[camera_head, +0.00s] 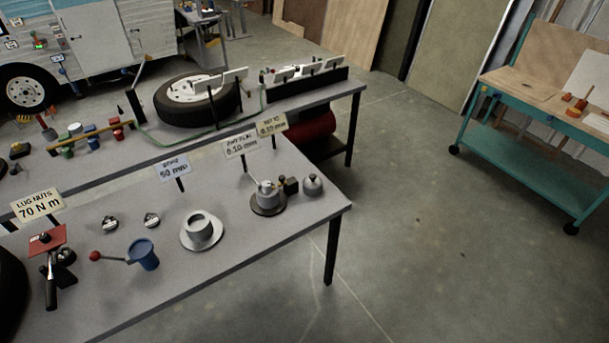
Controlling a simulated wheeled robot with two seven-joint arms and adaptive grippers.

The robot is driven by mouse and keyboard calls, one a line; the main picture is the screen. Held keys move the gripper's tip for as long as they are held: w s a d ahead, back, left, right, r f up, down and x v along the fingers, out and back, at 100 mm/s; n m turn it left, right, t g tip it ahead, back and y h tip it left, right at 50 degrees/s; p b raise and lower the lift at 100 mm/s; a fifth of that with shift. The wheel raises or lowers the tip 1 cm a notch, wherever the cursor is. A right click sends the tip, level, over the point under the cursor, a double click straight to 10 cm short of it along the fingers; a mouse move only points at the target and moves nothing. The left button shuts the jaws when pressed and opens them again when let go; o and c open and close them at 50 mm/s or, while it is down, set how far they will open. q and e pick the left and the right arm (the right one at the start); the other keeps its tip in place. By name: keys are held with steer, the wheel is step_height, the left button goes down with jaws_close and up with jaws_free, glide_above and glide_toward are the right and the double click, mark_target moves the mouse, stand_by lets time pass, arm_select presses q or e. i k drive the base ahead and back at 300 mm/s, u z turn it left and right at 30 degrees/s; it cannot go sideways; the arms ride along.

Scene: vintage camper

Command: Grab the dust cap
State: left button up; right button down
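A small grey domed cap (313,187) with a knob on top sits near the right corner of the front table (235,243). It looks like the dust cap, though no label on it can be read. It stands just right of a grey hub-like part (268,192) on a dark round base, apart from the dark fitting (290,186) at that part's side. Neither of my grippers is in this view.
A wheel (197,98) lies on the rear bench. Floor (420,230) to the right is clear up to a teal workbench (520,142).

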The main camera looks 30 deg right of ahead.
mark_target(312, 184)
steer(key=z, duration=0.7)
steer(key=i, duration=1.1)
steer(key=u, duration=0.2)
